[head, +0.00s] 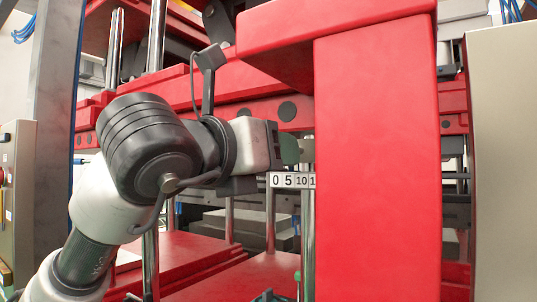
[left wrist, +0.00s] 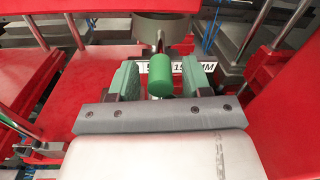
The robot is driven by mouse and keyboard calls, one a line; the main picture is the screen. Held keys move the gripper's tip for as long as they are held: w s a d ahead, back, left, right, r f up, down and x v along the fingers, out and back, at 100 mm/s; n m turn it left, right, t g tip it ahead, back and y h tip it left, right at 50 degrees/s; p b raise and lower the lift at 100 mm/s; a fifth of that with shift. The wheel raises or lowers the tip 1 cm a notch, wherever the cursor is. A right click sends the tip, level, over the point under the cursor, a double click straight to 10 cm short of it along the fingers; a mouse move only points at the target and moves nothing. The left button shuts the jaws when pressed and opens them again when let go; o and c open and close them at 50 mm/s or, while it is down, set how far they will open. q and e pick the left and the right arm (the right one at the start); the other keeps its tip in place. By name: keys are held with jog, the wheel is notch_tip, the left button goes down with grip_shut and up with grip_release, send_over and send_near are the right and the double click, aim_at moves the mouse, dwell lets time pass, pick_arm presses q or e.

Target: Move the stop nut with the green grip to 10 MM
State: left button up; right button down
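The green grip (left wrist: 162,78) is a short upright-looking cylinder in the middle of the left wrist view. My left gripper (left wrist: 162,80) is open, with one green finger on each side of the grip and a narrow gap on both sides. A grey round part (left wrist: 164,24) with a narrow pointed piece shows behind the grip. The white scale (head: 292,181) reads 0, 5, 10 and a cut-off 1 in the head view. In the left wrist view the scale (left wrist: 192,69) is partly hidden by the grip and fingers. In the head view my left gripper (head: 289,151) is beside the rod above the scale, and the grip cannot be made out.
A large red press column (head: 377,160) stands just right of the scale and hides what lies behind it. Bright vertical rods (head: 307,235) run below the scale. Red plates (head: 215,260) lie lower down. A beige cabinet (head: 503,160) stands at the far right.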

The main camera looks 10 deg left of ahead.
pick_arm(q)
jog(key=b+v, duration=0.2)
jog(key=v, duration=0.9)
jog(key=shift+b, duration=0.4)
jog(key=shift+w, duration=0.1)
